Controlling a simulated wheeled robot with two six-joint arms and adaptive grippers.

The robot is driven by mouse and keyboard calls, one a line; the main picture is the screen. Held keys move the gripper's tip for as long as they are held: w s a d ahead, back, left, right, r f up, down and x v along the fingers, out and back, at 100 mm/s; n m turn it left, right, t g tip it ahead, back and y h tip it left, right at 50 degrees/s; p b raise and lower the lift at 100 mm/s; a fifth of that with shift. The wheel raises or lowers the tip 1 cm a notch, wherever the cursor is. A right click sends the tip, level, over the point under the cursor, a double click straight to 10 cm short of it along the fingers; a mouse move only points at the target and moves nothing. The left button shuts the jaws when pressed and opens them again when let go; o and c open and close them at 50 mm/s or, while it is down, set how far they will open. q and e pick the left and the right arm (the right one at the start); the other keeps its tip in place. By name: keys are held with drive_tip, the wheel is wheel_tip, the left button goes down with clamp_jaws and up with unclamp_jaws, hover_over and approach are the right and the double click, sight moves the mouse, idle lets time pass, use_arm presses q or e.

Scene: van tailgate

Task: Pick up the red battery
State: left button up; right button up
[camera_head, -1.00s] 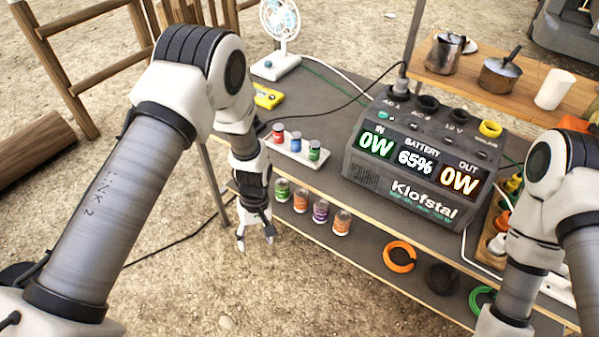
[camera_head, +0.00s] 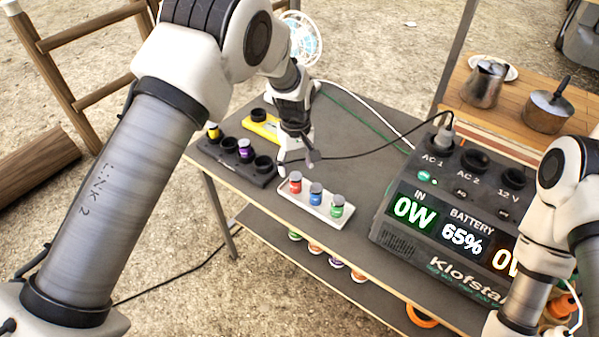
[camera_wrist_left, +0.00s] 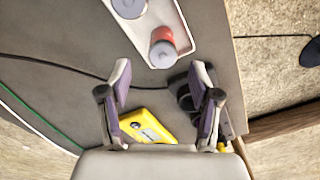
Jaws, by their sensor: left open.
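The red battery (camera_head: 295,182) stands upright at the left end of a white tray (camera_head: 313,207) on the grey table. A blue battery (camera_head: 316,194) and a green battery (camera_head: 337,206) stand beside it in the same tray. In the left wrist view the red battery (camera_wrist_left: 162,48) is seen from above, beyond the fingertips. My left gripper (camera_head: 298,166) is open and empty, just behind the red battery and apart from it. Its two fingers also show in the left wrist view (camera_wrist_left: 160,92). My right arm shows at the right edge, but its gripper is out of view.
A black holder (camera_head: 234,162) with batteries in some cups stands left of the tray. A yellow device (camera_head: 263,127) lies behind. The power station (camera_head: 440,225) stands to the right, its black cable crossing the table behind the tray. A fan (camera_head: 302,40) stands farther back.

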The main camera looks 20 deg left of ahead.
sight(295, 174)
use_arm(q)
drive_tip(key=shift+s+d+f+p, duration=0.1)
drive_tip(key=shift+s+f+p, duration=0.3)
drive_tip(key=shift+f, duration=0.55)
drive_tip(key=f, duration=0.3)
drive_tip(key=shift+w+f, duration=0.2)
drive_tip(key=shift+f, duration=0.05)
drive_tip(key=shift+w+f, duration=0.1)
drive_tip(key=shift+f, duration=0.2)
drive_tip(key=shift+r, duration=0.1)
clamp_jaws()
use_arm(e)
drive_tip(key=shift+s+r, duration=0.3)
drive_tip(key=shift+r, duration=0.3)
